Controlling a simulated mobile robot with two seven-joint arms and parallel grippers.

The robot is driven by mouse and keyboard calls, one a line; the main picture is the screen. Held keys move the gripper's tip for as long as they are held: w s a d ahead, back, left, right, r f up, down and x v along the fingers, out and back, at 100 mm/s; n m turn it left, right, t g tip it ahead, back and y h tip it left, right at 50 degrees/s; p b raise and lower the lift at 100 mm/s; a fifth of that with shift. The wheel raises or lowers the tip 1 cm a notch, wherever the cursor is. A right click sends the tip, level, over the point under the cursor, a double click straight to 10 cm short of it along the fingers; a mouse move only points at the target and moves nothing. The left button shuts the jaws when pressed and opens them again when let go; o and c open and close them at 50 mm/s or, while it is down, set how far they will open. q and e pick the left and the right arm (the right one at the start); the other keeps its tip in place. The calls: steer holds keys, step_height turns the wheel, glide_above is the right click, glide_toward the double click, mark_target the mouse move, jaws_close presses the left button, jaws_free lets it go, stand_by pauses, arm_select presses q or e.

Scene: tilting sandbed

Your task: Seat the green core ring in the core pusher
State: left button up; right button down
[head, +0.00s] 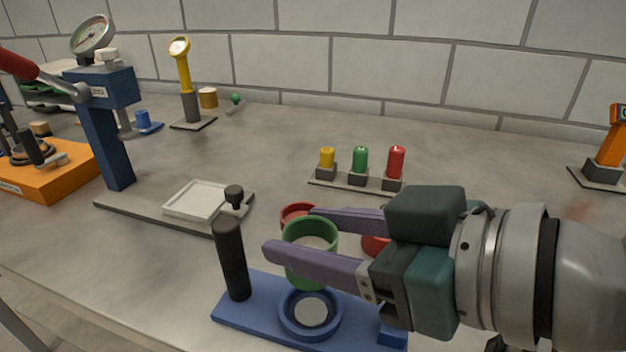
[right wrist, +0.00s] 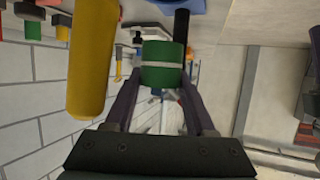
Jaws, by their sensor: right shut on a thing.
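The green core ring (head: 305,282) is held between the two purple fingers of my right gripper (head: 291,232). The ring is upright and open at the top, with its lower edge just above and behind the round blue seat (head: 286,317) of the core pusher. The core pusher has a blue base (head: 242,308) and a black post (head: 232,260) to the left of the ring. In the right wrist view the green ring (right wrist: 163,75) sits between the fingertips, with a pale band around it. Whether the ring touches the seat's rim is unclear. My left gripper is not in view.
Behind my gripper lie a red ring (head: 297,211) and another red piece (head: 374,246). A rack with yellow, green and red capped cylinders (head: 360,160) stands farther back. A blue press (head: 108,140) with a pale tray (head: 197,201) stands left. The bench between is clear.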

steer(key=shift+f+b, duration=0.6)
steer(key=shift+f, duration=0.25)
steer(key=shift+f+b, duration=0.65)
steer(key=shift+f, duration=0.2)
stand_by(0.5)
steer(key=shift+f+b, duration=0.3)
steer(key=shift+f, duration=0.1)
steer(key=shift+f+b, duration=0.65)
steer(key=shift+f, duration=0.15)
stand_by(0.4)
steer(key=shift+c, duration=0.8)
jaws_free()
